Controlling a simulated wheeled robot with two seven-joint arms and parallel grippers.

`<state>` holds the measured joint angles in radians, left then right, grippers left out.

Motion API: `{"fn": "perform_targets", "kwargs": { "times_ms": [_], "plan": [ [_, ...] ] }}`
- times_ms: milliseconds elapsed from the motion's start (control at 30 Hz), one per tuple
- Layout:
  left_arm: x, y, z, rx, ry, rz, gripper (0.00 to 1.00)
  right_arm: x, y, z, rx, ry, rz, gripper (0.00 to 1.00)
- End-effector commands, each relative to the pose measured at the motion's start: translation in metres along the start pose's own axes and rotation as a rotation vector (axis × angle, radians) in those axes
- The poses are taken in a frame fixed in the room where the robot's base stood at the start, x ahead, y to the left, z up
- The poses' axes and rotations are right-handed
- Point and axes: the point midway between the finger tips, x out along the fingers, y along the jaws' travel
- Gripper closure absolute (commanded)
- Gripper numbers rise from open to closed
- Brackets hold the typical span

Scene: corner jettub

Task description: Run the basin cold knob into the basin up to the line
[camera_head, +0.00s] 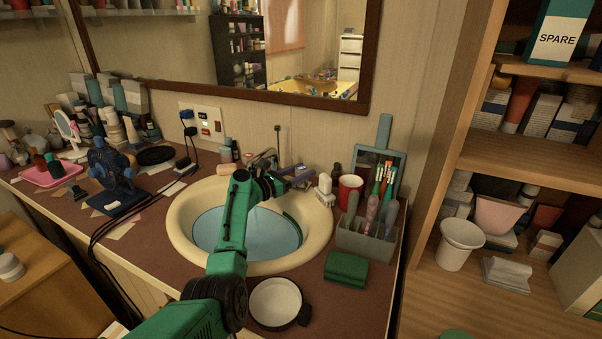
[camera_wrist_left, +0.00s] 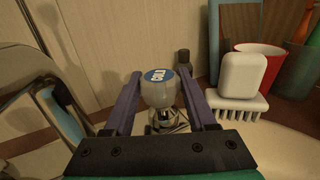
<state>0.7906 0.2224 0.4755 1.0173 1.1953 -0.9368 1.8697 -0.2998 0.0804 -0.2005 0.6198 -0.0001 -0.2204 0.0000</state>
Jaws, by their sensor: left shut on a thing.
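The basin (camera_head: 181,232) is a cream oval bowl set in the counter, with bluish water (camera_head: 240,238) in it. A dark curved band (camera_head: 291,226) runs along its inner right side; I cannot tell if this is the line. The basin cold knob (camera_wrist_left: 157,92) is a rounded, pale knob with a blue lettered cap on a chrome base. My left gripper (camera_wrist_left: 160,95) is shut on it, one purple finger on each side. In the head view my left gripper (camera_head: 299,176) is at the basin's back right rim, and the knob is hard to make out there. My right gripper is not in view.
A white brush (camera_head: 324,188), a red cup (camera_head: 350,187) and a grey caddy (camera_head: 365,242) stand right of the basin. Chrome tap metal (camera_wrist_left: 52,105) is left of the knob.

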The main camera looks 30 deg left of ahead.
Motion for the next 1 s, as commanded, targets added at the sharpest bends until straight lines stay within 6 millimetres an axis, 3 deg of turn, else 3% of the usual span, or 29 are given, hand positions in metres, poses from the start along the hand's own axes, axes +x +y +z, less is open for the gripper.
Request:
{"fn": "perform_targets", "kwargs": {
  "times_ms": [67, 100, 133, 167, 567, 767, 1000],
  "plan": [
    [0.001, -0.001, 0.001, 0.000, -0.001, 0.000, 0.99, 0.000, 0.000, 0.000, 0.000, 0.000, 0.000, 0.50],
    [0.001, -0.001, 0.001, 0.000, -0.001, 0.000, 0.28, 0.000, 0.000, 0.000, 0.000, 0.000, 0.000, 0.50],
    [0.001, -0.001, 0.001, 0.000, -0.001, 0.000, 0.16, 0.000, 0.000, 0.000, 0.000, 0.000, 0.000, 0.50],
    [0.001, 0.000, 0.001, 0.000, -0.001, 0.000, 0.13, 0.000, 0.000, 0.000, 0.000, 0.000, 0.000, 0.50],
    [-0.005, 0.000, 0.000, 0.000, 0.000, 0.000, 0.13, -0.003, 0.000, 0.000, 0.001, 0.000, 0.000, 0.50],
    [-0.033, 0.000, 0.001, 0.001, 0.001, 0.002, 0.13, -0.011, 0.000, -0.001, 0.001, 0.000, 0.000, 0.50],
    [-0.087, 0.000, 0.000, 0.002, 0.002, 0.003, 0.13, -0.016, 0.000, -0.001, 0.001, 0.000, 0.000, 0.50]
  ]
}}
